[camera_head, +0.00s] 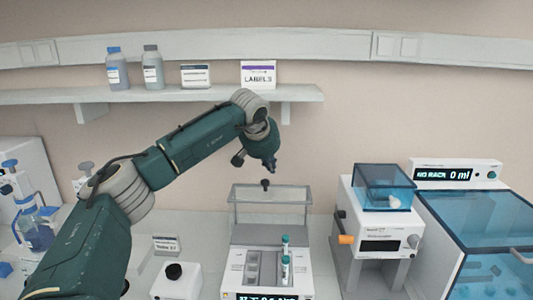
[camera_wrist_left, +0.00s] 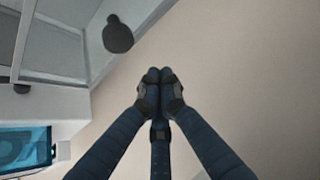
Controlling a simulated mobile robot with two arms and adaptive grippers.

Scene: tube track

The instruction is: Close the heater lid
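The heater (camera_head: 270,268) is a white device at the bottom centre of the head view, with a grey block, teal-capped tubes (camera_head: 285,262) and a display on its front. Its clear, grey-framed lid (camera_head: 268,213) stands open at the back, with a dark knob (camera_head: 265,184) on its upper edge. My left gripper (camera_head: 267,168) hangs just above the knob, apart from it. In the left wrist view, the fingertips (camera_wrist_left: 160,76) are together with nothing between them. The knob (camera_wrist_left: 118,36) and the lid (camera_wrist_left: 60,50) show up and left of them. My right gripper is not in view.
A wall shelf (camera_head: 170,94) with bottles and label boxes runs behind my left arm. A white machine with a blue clear cover (camera_head: 384,180) stands right of the heater, beside a large blue-lidded unit (camera_head: 490,220). A small white device (camera_head: 176,282) stands left of the heater.

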